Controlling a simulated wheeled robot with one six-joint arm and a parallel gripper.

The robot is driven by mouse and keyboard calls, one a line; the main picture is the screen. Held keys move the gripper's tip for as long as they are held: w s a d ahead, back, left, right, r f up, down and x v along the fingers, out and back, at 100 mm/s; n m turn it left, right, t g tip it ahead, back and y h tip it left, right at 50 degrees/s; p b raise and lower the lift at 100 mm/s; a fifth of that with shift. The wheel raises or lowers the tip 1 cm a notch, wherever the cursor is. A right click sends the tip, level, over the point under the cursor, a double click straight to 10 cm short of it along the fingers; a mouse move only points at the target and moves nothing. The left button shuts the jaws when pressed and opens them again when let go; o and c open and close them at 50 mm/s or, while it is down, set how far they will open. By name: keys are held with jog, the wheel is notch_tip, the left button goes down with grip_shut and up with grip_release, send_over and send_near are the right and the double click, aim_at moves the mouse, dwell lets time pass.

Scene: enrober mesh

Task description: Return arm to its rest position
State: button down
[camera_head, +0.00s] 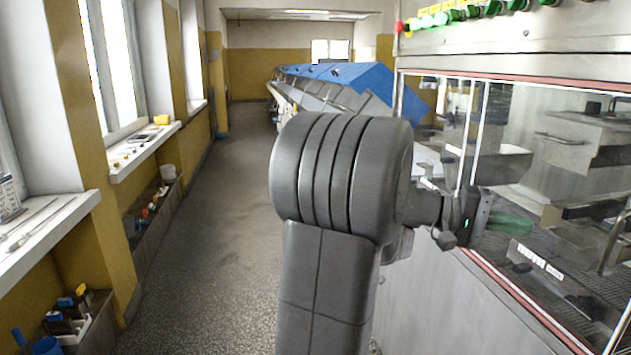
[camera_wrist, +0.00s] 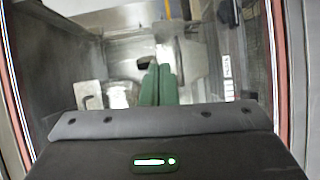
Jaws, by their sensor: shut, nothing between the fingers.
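My arm stands in the middle of the body camera view, its large grey joint in front of the machine. My gripper (camera_head: 512,225) points right, toward the machine's window opening, and its green fingers look blurred there. In the wrist view the two green fingers of my gripper (camera_wrist: 158,72) lie side by side, shut with nothing between them. Behind the fingers is the metal inside of the enrober machine (camera_head: 560,150). Whether the fingertips are inside the opening or just in front of it, I cannot tell.
The machine's red-edged frame (camera_head: 520,300) runs below and beside my gripper. A long line with blue covers (camera_head: 365,78) stretches away behind my arm. Window sills (camera_head: 45,225) with small items line the left wall. The aisle floor (camera_head: 215,240) at left is clear.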

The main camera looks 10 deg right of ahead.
jog(key=w+a+p, duration=0.2)
jog(key=w+p, duration=0.1)
jog(key=w, duration=1)
jog(key=shift+a+p, duration=0.35)
jog(key=shift+r, duration=0.1)
